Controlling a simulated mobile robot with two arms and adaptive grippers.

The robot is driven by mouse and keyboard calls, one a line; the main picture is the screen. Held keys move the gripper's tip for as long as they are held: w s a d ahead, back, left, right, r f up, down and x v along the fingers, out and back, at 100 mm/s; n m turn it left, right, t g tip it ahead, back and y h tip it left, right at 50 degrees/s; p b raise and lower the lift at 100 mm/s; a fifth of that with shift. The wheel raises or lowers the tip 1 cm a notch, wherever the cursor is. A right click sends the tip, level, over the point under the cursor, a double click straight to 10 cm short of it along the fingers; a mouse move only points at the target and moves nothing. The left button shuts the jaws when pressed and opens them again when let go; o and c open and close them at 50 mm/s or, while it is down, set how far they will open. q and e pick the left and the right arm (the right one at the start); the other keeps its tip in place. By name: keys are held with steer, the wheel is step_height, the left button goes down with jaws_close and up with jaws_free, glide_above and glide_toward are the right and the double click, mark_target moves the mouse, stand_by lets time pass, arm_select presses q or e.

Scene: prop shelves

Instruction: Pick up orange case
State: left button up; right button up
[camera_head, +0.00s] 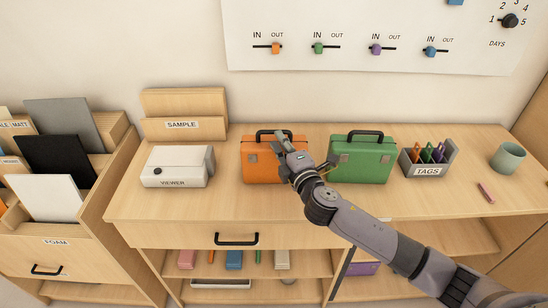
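The orange case (260,165) stands upright on the wooden counter, with a dark handle on top and metal latches on its front. My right gripper (280,144) is at the upper right part of the case, by the right end of the handle, and hides part of both. Its fingers are small and overlap the case, so I cannot tell whether they touch the handle or how far apart they are. My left gripper is not in view.
A green case (362,162) stands right of the orange case, close to my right wrist. A white viewer box (178,167) is to the left. A tags holder (428,170), a pink stick (486,192) and a green cup (508,158) are at right.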

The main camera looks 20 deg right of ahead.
steer(key=w, duration=0.3)
steer(key=w+p, duration=0.1)
steer(key=w, duration=0.1)
steer(key=shift+w+a+f, duration=0.1)
steer(key=shift+a, duration=0.15)
steer(key=shift+c, duration=0.3)
jaws_close()
stand_by(0.5)
